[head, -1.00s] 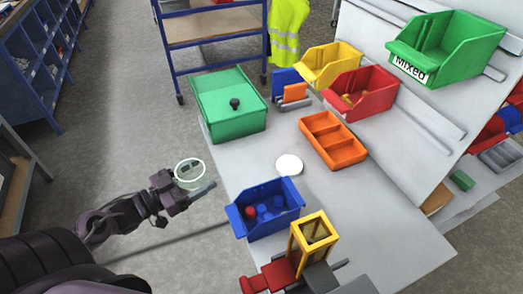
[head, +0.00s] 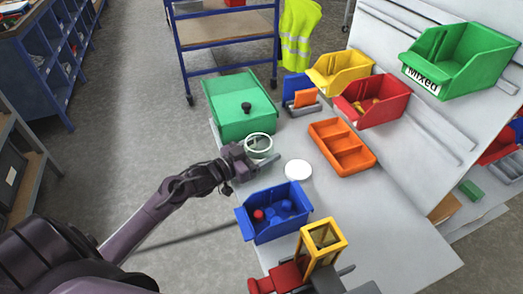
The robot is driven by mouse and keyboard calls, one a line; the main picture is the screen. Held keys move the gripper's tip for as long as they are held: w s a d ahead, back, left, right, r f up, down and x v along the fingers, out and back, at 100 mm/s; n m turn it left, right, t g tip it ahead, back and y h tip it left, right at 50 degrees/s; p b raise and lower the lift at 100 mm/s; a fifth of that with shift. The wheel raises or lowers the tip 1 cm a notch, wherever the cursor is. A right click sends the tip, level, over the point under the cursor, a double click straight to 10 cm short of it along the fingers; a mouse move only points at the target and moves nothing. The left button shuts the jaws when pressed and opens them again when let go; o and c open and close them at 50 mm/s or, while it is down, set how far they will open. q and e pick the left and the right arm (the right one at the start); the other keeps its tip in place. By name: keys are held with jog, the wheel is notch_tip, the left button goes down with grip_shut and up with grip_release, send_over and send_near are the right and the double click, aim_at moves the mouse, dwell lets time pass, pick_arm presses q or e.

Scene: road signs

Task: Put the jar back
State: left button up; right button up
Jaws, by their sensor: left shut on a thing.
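The clear jar (head: 259,143) with a pale round rim is in my left gripper (head: 259,160), which is shut on it. The gripper holds it over the left edge of the grey table, just in front of the green bin. Its opening faces up, and part of its side is hidden by the fingers. A white round disc (head: 298,170), which looks like a lid, lies on the table to the right of the gripper. My right gripper is not in view.
A green bin (head: 240,125) with a dark knob stands behind the jar. A blue bin (head: 272,228) with red and blue pieces stands in front. An orange divided tray (head: 341,158) is to the right. A yellow-framed box (head: 322,238) stands nearer. The right table (head: 400,225) is clear.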

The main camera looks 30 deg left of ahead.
pick_arm(q)
jog(key=shift+f, duration=0.3)
jog(key=shift+s, duration=0.1)
jog(key=shift+f, duration=0.15)
jog(key=o, duration=1)
